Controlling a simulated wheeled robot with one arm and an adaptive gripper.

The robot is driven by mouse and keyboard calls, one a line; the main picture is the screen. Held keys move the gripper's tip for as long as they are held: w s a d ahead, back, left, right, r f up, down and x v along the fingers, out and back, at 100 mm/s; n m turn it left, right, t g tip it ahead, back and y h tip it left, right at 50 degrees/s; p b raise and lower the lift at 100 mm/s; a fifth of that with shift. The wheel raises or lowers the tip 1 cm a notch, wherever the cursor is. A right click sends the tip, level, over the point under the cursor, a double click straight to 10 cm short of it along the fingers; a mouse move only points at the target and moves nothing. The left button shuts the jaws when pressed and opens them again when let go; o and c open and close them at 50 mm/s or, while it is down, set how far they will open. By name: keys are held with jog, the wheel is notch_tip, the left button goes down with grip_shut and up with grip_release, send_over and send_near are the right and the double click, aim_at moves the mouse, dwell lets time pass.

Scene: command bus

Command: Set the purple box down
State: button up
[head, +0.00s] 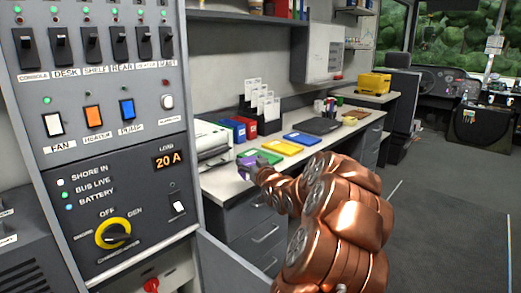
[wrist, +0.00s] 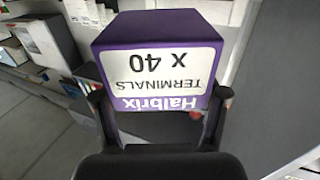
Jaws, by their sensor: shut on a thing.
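The purple box (wrist: 150,35), with a white label reading "Halbrix TERMINALS x 40" upside down, fills the upper middle of the wrist view. My gripper (wrist: 160,108) is shut on it, one dark finger at each side. In the head view the purple box (head: 245,163) is small, at the end of my copper-coloured arm, in front of the white desk (head: 222,182). My arm hides part of it and of the desk. I cannot tell from these frames whether the box touches the desk.
A green tray (head: 266,157), a yellow tray (head: 282,147) and a blue tray (head: 301,138) lie on the desk. A white printer (head: 211,142) stands at its left end, with coloured boxes (head: 237,129) behind. A switch panel (head: 95,130) rises at the left.

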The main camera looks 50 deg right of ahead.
jog(key=w+d+f, duration=0.1)
jog(key=w, duration=0.1)
jog(key=w+d+f, duration=0.1)
jog(key=w+f, duration=0.1)
jog(key=w+d+f, duration=0.1)
jog(key=w, duration=0.2)
jog(key=shift+d+f, duration=0.15)
jog(key=shift+d, duration=0.05)
jog(key=shift+w+d+f, duration=0.1)
jog(key=shift+w+d, duration=0.1)
jog(key=shift+w, duration=0.3)
jog(key=shift+w+d+f, duration=0.3)
jog(key=shift+w+f, duration=0.25)
jog(key=shift+w, duration=0.15)
jog(key=shift+w+d+f, duration=0.3)
jog(key=shift+w+f, duration=0.25)
jog(key=shift+w, duration=0.15)
jog(key=shift+w+d+f, duration=0.1)
jog(key=shift+w+f, duration=0.1)
jog(key=shift+f, duration=0.15)
jog(key=o, duration=1.3)
jog(key=shift+s+r, duration=0.1)
